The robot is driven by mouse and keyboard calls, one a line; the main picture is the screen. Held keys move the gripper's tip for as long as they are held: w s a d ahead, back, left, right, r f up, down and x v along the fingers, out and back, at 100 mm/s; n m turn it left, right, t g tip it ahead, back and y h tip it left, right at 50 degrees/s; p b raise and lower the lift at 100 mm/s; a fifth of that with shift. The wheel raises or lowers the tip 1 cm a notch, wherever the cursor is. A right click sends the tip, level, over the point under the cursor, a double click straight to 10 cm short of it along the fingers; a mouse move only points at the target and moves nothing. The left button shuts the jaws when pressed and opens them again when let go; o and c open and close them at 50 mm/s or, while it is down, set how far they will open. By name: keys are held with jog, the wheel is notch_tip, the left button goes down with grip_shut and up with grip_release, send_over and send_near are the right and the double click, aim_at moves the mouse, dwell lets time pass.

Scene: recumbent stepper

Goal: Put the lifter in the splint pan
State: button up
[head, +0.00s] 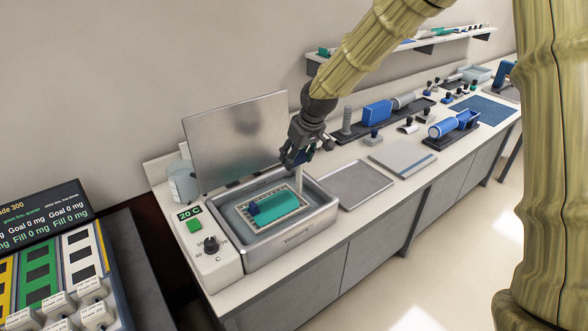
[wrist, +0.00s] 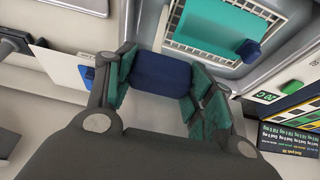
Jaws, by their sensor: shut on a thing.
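My gripper (head: 304,150) is shut on a dark blue block-like part (wrist: 160,74), which I take to be the handle of the lifter. The teal finger pads press on both sides of it. In the head view, a pale narrow strip (head: 298,181) hangs below the gripper; I cannot tell whether it belongs to the held thing. The pan also shows in the wrist view (wrist: 288,50).
The raised metal lid (head: 235,140) stands behind the pan. A control panel (head: 212,262) with a dial is at its left. A flat grey tray (head: 358,186) and a pale board (head: 403,158) lie to the right. Blue items and several stamps stand further back.

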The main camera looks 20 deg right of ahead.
aim_at(297, 165)
jog(key=shift+s+a+f, duration=0.1)
jog(key=shift+s+f, duration=0.15)
jog(key=shift+f, duration=0.4)
jog(key=f+p, duration=0.1)
jog(key=f, duration=0.2)
jog(key=shift+w, duration=0.2)
jog(key=shift+s, duration=0.1)
jog(key=o, duration=1.4)
jog(key=shift+f, duration=0.1)
jog(key=shift+b+v, duration=1.25)
jog(key=shift+v, duration=4.85)
